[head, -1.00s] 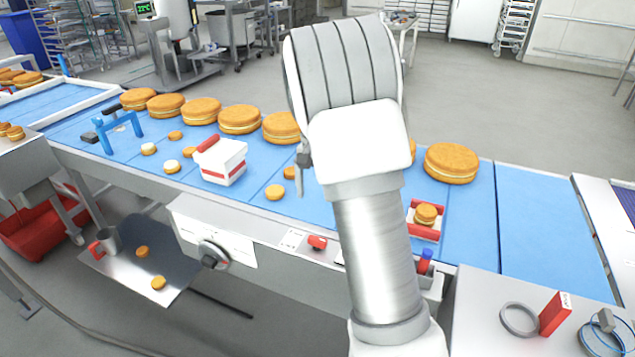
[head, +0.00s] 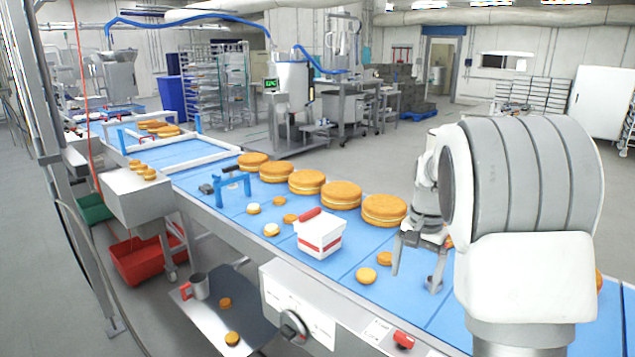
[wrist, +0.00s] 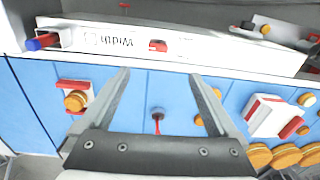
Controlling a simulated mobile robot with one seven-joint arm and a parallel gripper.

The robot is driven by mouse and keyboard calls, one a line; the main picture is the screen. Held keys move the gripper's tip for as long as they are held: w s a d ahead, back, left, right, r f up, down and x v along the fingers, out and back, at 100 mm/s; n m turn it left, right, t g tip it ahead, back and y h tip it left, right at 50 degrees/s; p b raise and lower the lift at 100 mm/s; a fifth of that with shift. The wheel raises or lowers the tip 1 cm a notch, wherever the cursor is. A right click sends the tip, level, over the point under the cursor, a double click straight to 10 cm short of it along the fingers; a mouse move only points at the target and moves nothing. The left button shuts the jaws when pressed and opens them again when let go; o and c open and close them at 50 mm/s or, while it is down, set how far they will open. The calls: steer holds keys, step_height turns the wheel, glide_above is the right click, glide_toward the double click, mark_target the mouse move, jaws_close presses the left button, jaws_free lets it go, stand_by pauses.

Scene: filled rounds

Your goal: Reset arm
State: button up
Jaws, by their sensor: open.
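My gripper (head: 417,262) is open and empty above the blue conveyor belt (head: 375,309), right of the white box with red bands (head: 320,234) in the head view. A small grey knob with a red stem (wrist: 157,115) shows on the belt beyond the fingers. My upper arm covers the right part of the belt in the head view.
Several large filled rounds (head: 341,195) line the belt's far side, with smaller ones (head: 366,276) nearer. A blue frame (head: 233,188) stands left. A red holder with a small round (wrist: 75,100) lies on the belt in the wrist view. A red button (head: 403,340) is on the front panel.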

steer(key=s+a+r+n+t, duration=0.1)
steer(key=s+a+r+n, duration=0.1)
steer(key=s, duration=0.6)
steer(key=s+a+r+n+t, duration=0.2)
steer(key=s+a+r+n, duration=0.1)
steer(key=s, duration=0.6)
steer(key=s+a+r+n+t, duration=0.2)
steer(key=s+a+r+n, duration=0.1)
steer(key=s, duration=0.6)
steer(key=shift+s+a+r, duration=0.15)
steer(key=shift+a, duration=0.4)
